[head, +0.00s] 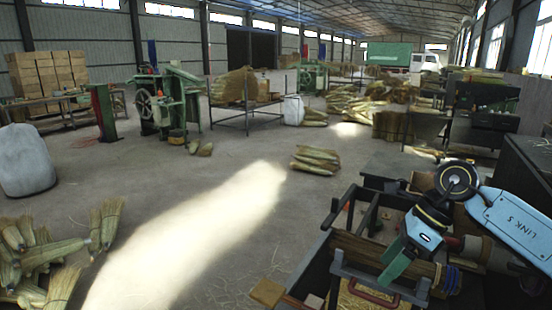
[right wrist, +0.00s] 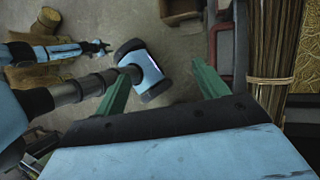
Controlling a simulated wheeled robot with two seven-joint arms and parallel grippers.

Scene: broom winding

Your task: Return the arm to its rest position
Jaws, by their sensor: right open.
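My right arm comes in from the right of the head view. Its gripper (head: 393,268) points down over the black-framed bench (head: 322,262) at the lower right. In the right wrist view the two green fingers of my right gripper (right wrist: 160,68) stand well apart with nothing between them. A bundle of broom straw (head: 365,247) lies in the bench close to the gripper in the head view. The straw also shows to the right of the fingers in the right wrist view (right wrist: 265,40), apart from them.
Broom heads (head: 40,255) lie on the floor at the lower left, near a white sack (head: 25,160). Another straw pile (head: 315,160) lies mid-floor. A green machine (head: 165,105) stands further back. The concrete floor (head: 190,235) left of the bench is mostly clear.

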